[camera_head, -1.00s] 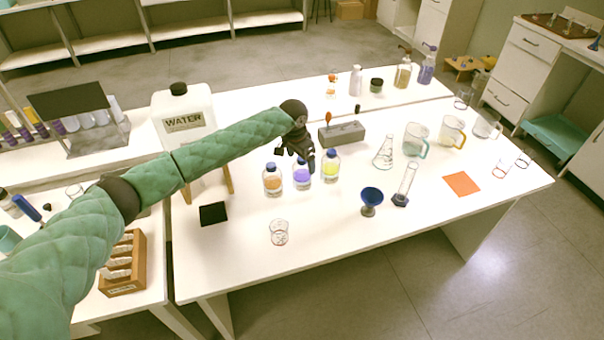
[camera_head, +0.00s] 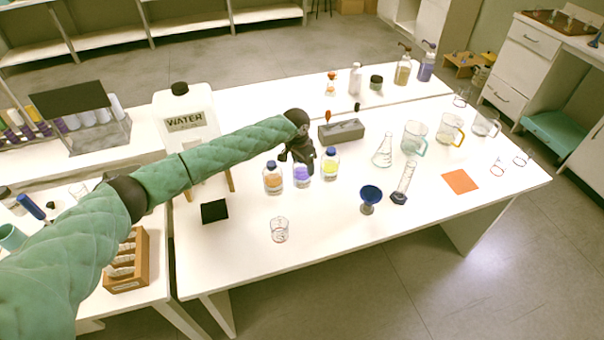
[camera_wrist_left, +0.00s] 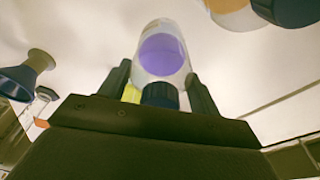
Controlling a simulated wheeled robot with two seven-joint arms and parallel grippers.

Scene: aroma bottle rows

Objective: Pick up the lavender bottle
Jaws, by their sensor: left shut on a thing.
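The lavender bottle is the clear one with purple contents (camera_head: 301,176), upright on the white table, in the middle of a row of three. My left gripper (camera_head: 302,160) is over its top from above, shut on it. In the left wrist view the purple bottle (camera_wrist_left: 162,55) sits between the two dark fingers (camera_wrist_left: 162,88), its dark cap nearest the palm. I cannot tell any gap under the bottle. My right gripper is not in view.
An orange bottle (camera_head: 272,181) stands close on the left and a yellow bottle (camera_head: 330,165) close on the right. A grey block (camera_head: 341,132) lies behind. A blue goblet (camera_head: 370,195) and a small beaker (camera_head: 279,230) stand in front, with bare table between.

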